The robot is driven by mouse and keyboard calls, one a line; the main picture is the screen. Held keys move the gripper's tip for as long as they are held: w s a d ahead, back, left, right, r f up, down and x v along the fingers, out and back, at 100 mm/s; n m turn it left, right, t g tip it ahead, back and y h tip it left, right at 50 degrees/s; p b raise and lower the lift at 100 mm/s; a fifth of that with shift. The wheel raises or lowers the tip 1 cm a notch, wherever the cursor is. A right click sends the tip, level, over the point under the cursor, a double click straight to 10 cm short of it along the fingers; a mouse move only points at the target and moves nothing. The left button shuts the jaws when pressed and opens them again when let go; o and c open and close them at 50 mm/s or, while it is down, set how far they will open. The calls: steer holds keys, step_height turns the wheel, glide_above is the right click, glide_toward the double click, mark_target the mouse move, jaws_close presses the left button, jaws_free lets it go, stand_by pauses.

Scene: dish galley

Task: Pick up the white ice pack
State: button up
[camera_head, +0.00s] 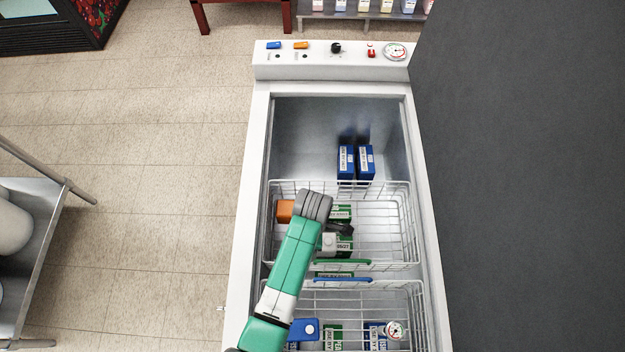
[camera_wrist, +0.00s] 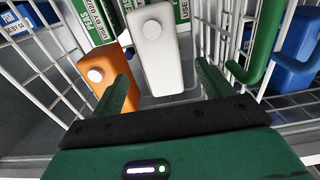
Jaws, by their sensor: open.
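The white ice pack (camera_wrist: 163,58), a slab with a round cap, stands in a wire basket in the wrist view. It also shows, partly covered by my arm, in the head view (camera_head: 328,246). My gripper (camera_wrist: 163,72) is open. Its two green fingers point toward the white pack, one on each side of it in the picture, and nothing is held. In the head view my gripper (camera_head: 340,229) is mostly hidden behind my wrist. I cannot tell whether a finger touches the pack.
An orange pack (camera_wrist: 112,70) stands close to the left finger. Green boxes (camera_head: 344,240) share the upper wire basket (camera_head: 385,225). A blue pack (camera_head: 303,330) and more boxes lie in the lower basket. Two blue boxes (camera_head: 356,163) stand on the freezer floor beyond the upper basket.

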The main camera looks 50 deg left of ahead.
step_height(320, 180, down, 8)
steer(key=shift+r+b, duration=0.2)
steer(key=shift+b, duration=1)
steer(key=c, duration=1.3)
